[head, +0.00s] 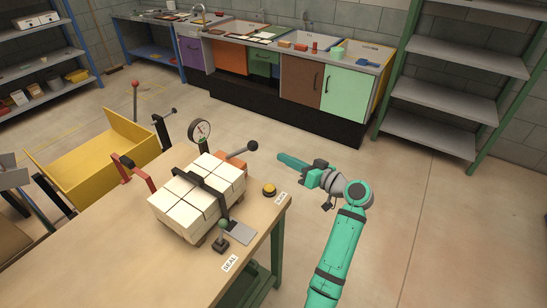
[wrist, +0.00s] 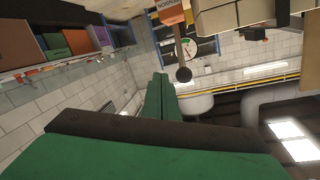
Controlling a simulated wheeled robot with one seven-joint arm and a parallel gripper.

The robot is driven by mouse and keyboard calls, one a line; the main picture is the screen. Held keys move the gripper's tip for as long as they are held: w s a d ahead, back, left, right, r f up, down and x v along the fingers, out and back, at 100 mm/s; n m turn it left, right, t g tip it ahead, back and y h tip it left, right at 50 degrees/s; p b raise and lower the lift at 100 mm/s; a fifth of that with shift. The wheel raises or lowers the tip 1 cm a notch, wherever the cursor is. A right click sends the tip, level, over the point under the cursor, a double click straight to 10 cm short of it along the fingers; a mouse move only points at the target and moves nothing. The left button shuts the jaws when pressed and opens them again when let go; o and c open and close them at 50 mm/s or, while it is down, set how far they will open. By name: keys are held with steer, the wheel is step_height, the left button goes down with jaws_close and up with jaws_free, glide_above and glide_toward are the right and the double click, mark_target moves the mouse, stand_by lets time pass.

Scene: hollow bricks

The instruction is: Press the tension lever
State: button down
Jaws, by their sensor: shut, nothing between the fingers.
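The wrist view shows the fingers (wrist: 160,98) closed together. A strapped stack of pale bricks (head: 198,195) stands beside the lever.
A green-knobbed lever (head: 222,238) stands near the SEAL label (head: 230,263). A yellow button (head: 269,190) sits near the bench's right corner. A red-handled tool (head: 128,167) is left of the bricks. Open floor (head: 440,220) lies right of the bench.

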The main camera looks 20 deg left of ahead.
steer(key=shift+v, duration=2.05)
steer(key=shift+s+a, duration=0.1)
